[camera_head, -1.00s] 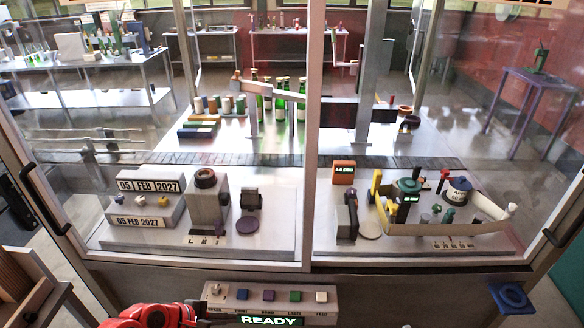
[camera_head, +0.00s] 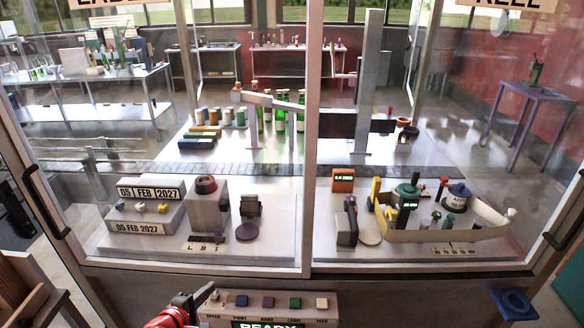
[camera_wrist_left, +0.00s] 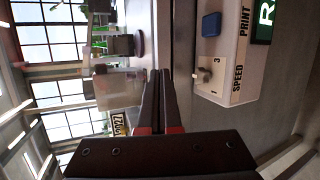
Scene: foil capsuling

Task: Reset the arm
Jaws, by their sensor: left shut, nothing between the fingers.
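My left gripper (camera_head: 206,293) comes in at the bottom of the head view, with a red arm link behind it. Its dark fingers are shut together and hold nothing. They end beside the left end of the control panel (camera_head: 315,301), apart from the glass. In the left wrist view, the closed fingers (camera_wrist_left: 161,85) point toward the machine. The panel's speed knob (camera_wrist_left: 203,75) and blue button (camera_wrist_left: 211,25) show to their right. My right gripper is in neither view.
A glass-fronted cabinet stands above the panel, with date blocks (camera_head: 150,193) and several devices inside. A green-lit display (camera_head: 268,324) on the panel reads READY. A blue ring-holed bracket (camera_head: 514,303) juts out at the right. A wooden rack (camera_head: 18,293) stands at the lower left.

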